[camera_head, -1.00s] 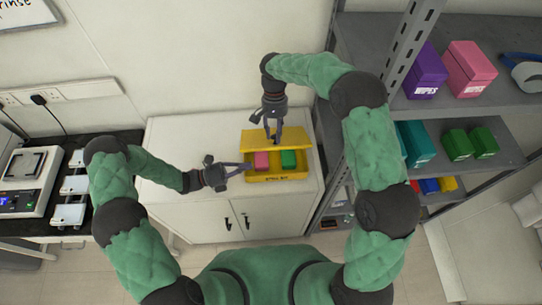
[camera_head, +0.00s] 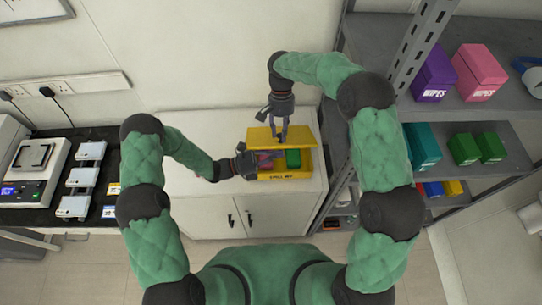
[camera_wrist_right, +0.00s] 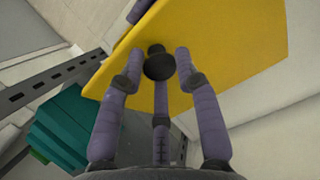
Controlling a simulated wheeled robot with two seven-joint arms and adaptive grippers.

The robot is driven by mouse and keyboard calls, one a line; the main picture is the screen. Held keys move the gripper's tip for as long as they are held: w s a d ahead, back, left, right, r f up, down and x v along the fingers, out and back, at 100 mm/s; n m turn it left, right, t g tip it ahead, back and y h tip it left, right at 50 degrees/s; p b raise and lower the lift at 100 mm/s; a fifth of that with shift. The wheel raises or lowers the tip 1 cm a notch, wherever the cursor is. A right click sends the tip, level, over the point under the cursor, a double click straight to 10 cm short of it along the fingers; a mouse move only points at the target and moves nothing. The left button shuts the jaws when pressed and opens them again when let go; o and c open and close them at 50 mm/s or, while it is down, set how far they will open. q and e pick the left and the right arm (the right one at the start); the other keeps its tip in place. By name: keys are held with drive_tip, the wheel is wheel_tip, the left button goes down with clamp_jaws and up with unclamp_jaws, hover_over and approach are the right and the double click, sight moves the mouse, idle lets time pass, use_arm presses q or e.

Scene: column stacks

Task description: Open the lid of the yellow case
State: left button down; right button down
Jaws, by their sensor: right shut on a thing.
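The yellow case (camera_head: 291,176), with dark lettering on its front, stands on the white cabinet. Its yellow lid (camera_head: 305,140) is raised at the back, so the inside shows. My right gripper (camera_head: 279,137) is shut on the lid's black knob (camera_wrist_right: 159,64); the right wrist view shows the fingers around it and the yellow lid (camera_wrist_right: 225,50) behind. A green block (camera_head: 293,158) sits in the right part.
The cabinet top (camera_head: 195,135) is clear left of the case. A grey shelf rack (camera_head: 415,50) with boxes stands close on the right. A black bench with scales (camera_head: 35,155) is at the left.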

use_arm(q)
drive_tip(key=shift+r, duration=0.1)
use_arm(e)
drive_tip(key=shift+w+f, duration=0.1)
use_arm(q)
drive_tip(key=shift+w+r, duration=0.45)
drive_tip(key=shift+r, duration=0.1)
drive_tip(key=shift+w+r, duration=0.25)
use_arm(e)
drive_tip(key=shift+a+f, duration=0.1)
drive_tip(key=shift+f, duration=0.1)
use_arm(q)
drive_tip(key=shift+w+a, duration=0.1)
use_arm(e)
drive_tip(key=c, duration=0.9)
unclamp_jaws()
drive_tip(key=shift+s+f, duration=0.1)
drive_tip(key=shift+s, duration=0.1)
use_arm(q)
drive_tip(key=shift+f, duration=0.1)
use_arm(e)
drive_tip(key=shift+w+r, duration=0.25)
drive_tip(key=shift+r, duration=0.05)
